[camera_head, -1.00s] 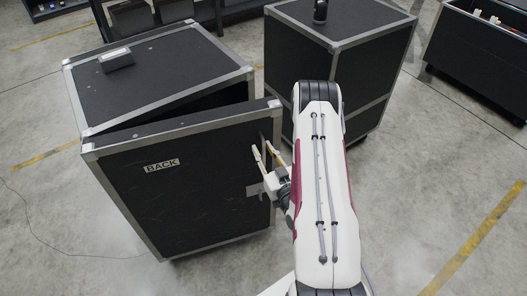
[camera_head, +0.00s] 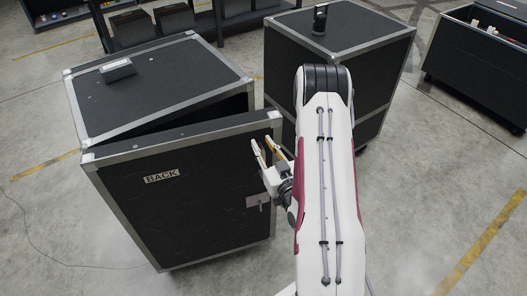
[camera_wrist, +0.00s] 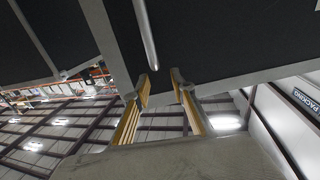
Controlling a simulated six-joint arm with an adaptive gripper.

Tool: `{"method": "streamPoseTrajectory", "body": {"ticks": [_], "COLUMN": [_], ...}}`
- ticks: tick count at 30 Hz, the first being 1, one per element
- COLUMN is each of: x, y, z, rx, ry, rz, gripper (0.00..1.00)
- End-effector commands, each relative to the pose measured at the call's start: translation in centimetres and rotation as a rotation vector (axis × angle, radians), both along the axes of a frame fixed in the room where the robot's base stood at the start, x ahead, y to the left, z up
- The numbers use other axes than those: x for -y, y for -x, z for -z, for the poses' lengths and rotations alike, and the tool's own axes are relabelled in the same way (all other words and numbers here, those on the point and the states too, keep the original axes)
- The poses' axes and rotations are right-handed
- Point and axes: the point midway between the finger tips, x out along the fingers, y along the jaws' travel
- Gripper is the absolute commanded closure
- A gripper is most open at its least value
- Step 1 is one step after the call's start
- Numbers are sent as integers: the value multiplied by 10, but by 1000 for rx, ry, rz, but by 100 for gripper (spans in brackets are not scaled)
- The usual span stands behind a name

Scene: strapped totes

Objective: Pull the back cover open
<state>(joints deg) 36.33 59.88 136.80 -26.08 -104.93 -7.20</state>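The black case (camera_head: 160,75) with grey metal edges stands on the floor at the left. Its back cover (camera_head: 185,212), labelled BACK, stands ajar, with a dark wedge-shaped gap along its top that is wider at the right. A small grey latch plate (camera_head: 258,200) sits near the cover's right edge. My gripper (camera_head: 262,146) is at the cover's upper right, its two pale fingers apart with nothing seen between them. In the wrist view my gripper (camera_wrist: 163,86) shows spread fingers near a metal-edged black panel and a silver rod (camera_wrist: 146,35). Whether they touch the panel is unclear.
A second black case (camera_head: 370,45) stands close behind my arm, with a dark object (camera_head: 319,18) on top. An open black bin (camera_head: 480,65) is at the far right. A small box (camera_head: 117,69) sits on the first case. The floor (camera_head: 430,210) at right is clear.

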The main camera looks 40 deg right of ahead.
Motion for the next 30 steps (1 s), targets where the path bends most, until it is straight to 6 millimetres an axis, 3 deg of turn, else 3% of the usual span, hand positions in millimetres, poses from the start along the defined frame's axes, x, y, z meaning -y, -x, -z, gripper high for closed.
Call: {"method": "streamPoseTrajectory", "body": {"ticks": [9,23,26,30], "x": [0,0,-1,-5], "y": [0,0,0,0], "z": [-21,-24,-25,-31], "rx": [0,-1,0,4], "ry": [1,0,2,24], "rz": [-1,-1,-2,-19], "gripper": [75,75,100,100]}}
